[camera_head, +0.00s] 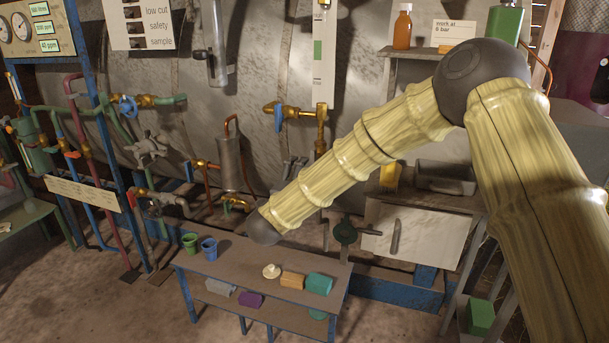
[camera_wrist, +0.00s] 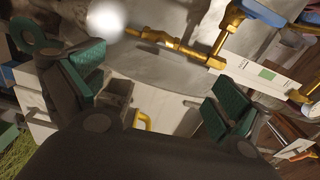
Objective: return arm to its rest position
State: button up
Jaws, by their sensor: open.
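My gripper (camera_wrist: 152,88) is open, its two green-padded fingers wide apart and nothing between them. In the head view my bamboo-textured arm (camera_head: 360,140) comes in from the right, bends at a dark round joint (camera_head: 480,78) and slants down left. Its far end, a dark grey part (camera_head: 263,229), shows above the back edge of the low bench (camera_head: 215,265). The fingers themselves are hidden in the head view. In the wrist view, brass piping (camera_wrist: 180,47) with a blue handle (camera_wrist: 262,12) lies beyond the fingers.
On the bench stand a green cup (camera_head: 190,243), a blue cup (camera_head: 210,249), an orange block (camera_head: 292,280) and a teal piece (camera_head: 319,283). Pipes and valves (camera_head: 295,110) line the tank behind. A shelf (camera_head: 405,53) with an orange bottle (camera_head: 402,27) is near my arm.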

jog(key=shift+s+a, duration=0.1)
jog(key=shift+s, duration=0.25)
jog(key=s+d+f+n+g+y+p, duration=0.2)
jog(key=s+d+f+n, duration=0.2)
jog(key=s+f, duration=0.45)
jog(key=s+d+f+n+g+y+p, duration=0.25)
jog(key=s+f+n, duration=0.25)
jog(key=f, duration=0.7)
jog(key=s+d+f+n+g+y+p, duration=0.2)
jog(key=s+d+f+n+g, duration=0.15)
jog(key=s+f, duration=0.5)
jog(key=s+d+f+n+g+p, duration=0.1)
jog(key=s+d, duration=0.4)
jog(key=s, duration=0.6)
jog(key=s+d+f+n+g+p, duration=0.2)
jog(key=s+d+f+n+g, duration=0.2)
jog(key=s, duration=0.8)
jog(key=s+d+f+n+g+p, duration=0.2)
jog(key=s+d, duration=0.5)
jog(key=s, duration=0.4)
jog(key=shift+s+f+n+g+h, duration=0.2)
jog(key=shift+n+g+h, duration=0.35)
jog(key=shift+g, duration=0.55)
